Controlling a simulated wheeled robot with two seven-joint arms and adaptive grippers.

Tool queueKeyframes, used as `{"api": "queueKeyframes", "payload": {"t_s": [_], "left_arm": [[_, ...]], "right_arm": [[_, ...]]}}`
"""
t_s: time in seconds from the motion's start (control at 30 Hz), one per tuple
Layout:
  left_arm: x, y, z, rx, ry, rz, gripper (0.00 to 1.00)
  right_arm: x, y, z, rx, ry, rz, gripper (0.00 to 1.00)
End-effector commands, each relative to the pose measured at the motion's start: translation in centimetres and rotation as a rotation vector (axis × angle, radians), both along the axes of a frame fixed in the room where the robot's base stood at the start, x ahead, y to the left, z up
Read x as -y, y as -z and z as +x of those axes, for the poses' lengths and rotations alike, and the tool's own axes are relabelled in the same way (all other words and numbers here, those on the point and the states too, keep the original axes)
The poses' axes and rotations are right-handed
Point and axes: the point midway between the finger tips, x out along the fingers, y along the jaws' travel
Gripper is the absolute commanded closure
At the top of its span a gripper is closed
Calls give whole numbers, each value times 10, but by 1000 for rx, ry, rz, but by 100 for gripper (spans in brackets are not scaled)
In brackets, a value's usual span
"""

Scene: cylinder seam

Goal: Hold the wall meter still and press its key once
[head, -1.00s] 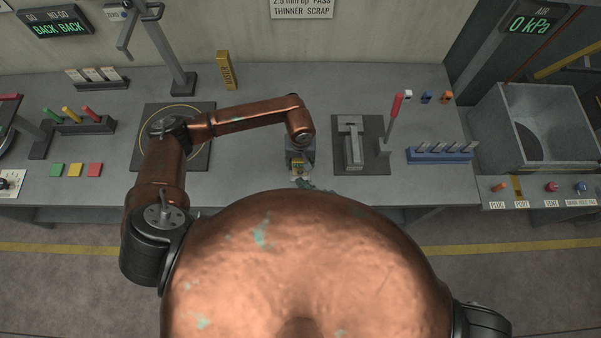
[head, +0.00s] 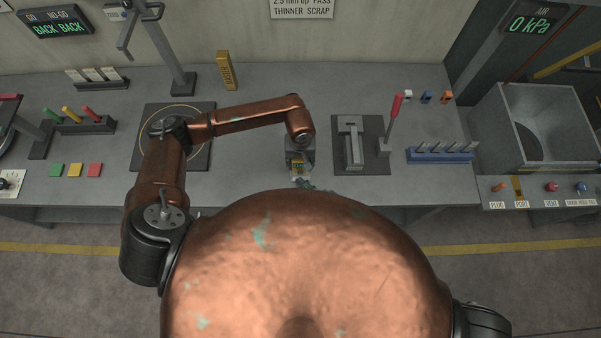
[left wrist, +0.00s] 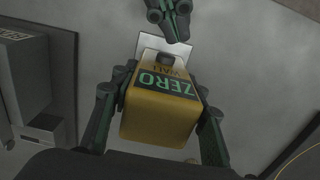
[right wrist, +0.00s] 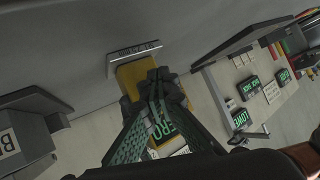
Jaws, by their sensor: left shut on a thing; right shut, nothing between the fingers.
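The wall meter is a yellow block with a dark display reading ZERO in green and a WALL label, in the left wrist view (left wrist: 158,112). My left gripper (left wrist: 158,115) is shut on it, one finger along each side.
A grey fixture with a slide (head: 351,145) and a red-handled lever (head: 397,105) stand right of the meter. A blue rack (head: 440,156) is farther right. A dark turntable plate (head: 200,150) lies left, under my left arm. My body hides the bench's front middle.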

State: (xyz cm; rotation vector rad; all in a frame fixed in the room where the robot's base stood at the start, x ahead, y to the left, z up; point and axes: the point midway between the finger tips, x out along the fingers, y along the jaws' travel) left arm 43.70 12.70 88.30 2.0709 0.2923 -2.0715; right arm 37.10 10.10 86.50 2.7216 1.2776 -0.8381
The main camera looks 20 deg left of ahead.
Motion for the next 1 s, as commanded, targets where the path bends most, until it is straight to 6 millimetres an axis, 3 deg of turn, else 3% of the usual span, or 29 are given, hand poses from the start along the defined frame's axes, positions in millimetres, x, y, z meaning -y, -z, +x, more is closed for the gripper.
{"api": "queueKeyframes", "payload": {"t_s": [1.0], "left_arm": [[0, 0, 0, 0, 0, 0, 91]], "right_arm": [[-3, 0, 11, 0, 0, 0, 100]]}}
